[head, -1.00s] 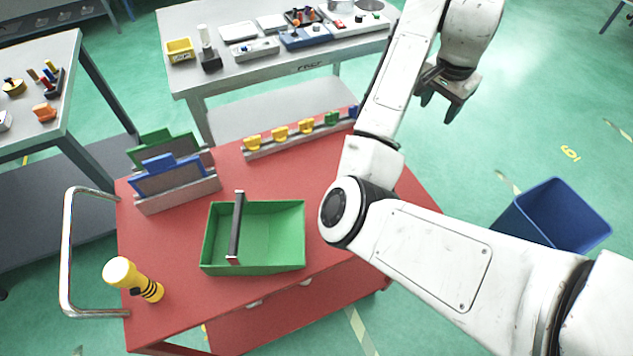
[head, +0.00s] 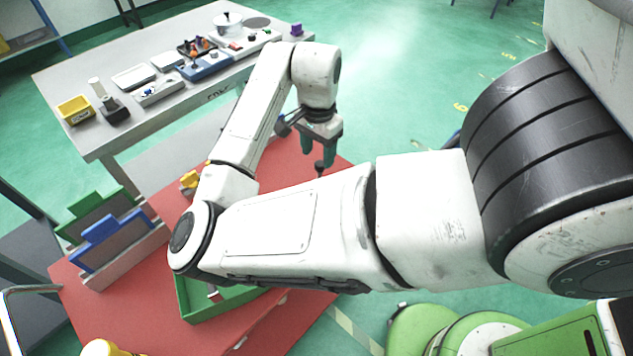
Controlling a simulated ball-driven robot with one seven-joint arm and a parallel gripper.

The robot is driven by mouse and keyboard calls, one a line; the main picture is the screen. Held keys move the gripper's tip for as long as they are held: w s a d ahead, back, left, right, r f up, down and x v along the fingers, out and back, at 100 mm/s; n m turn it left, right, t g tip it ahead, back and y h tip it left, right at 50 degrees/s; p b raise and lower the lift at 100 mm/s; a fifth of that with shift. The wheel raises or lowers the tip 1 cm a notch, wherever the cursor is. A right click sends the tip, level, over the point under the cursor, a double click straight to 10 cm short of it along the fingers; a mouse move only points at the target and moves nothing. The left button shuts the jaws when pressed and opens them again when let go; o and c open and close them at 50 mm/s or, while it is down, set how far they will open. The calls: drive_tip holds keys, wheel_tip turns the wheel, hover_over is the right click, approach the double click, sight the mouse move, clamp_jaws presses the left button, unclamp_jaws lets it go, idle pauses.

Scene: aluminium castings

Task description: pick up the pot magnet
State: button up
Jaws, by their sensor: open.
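A small dark piece with a round knob and a short stem, which looks like the pot magnet (head: 320,168), shows at the far right part of the red cart top. It is small in the picture, and its base is hard to make out. My gripper (head: 318,155) points down right at it, with its two fingers apart and nothing clearly held between them. The fingertips overlap the piece in the picture; I cannot tell whether they touch it or are above it.
My arm hides much of the red cart (head: 130,318), the green tray (head: 195,310) and the yellow pieces' rack. A blue board (head: 115,238) and a green board (head: 88,212) stand in holders at left. A grey table (head: 75,85) with several items stands behind.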

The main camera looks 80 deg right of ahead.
sight(320, 163)
drive_tip(key=shift+s+f+p, duration=0.15)
drive_tip(key=shift+f+p, duration=0.05)
drive_tip(key=shift+f, duration=1.2)
drive_tip(key=shift+s+f+p, duration=0.1)
drive_tip(key=shift+f+p, duration=0.1)
drive_tip(key=shift+f, duration=1.15)
clamp_jaws()
